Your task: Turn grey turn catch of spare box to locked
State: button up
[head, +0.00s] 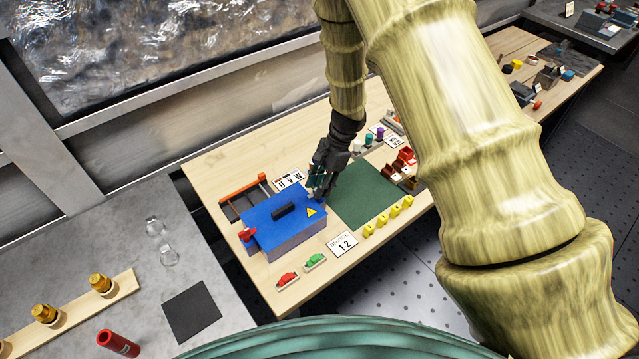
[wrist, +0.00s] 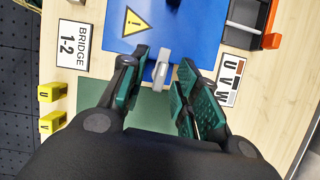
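The spare box is a blue box (head: 284,233) with a closed blue lid, a black handle (head: 283,211) and a yellow warning triangle (head: 310,212). It also shows at the top of the wrist view (wrist: 185,30). A red catch (head: 246,233) sits at its left end. The grey turn catch (wrist: 161,69) is at the near edge of the box in the wrist view. My gripper (head: 317,190) is at the right end of the box. In the wrist view its green-padded fingers (wrist: 163,78) are open, one on each side of the catch, with gaps visible. The gripper hides the catch in the head view.
A green mat (head: 366,194) lies right of the box, with several yellow blocks (head: 388,216) along its front. A "BRIDGE 1-2" card (head: 343,244) and red and green pieces (head: 288,279) lie in front. A U V W card (head: 291,179) and an orange-edged tray (head: 240,190) are behind.

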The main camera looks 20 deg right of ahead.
grip_shut()
jog(key=shift+w+n, duration=0.15)
jog(key=shift+n, duration=0.35)
grip_release()
jog(key=v, duration=1.2)
jog(key=shift+w, duration=0.15)
dwell(0.4)
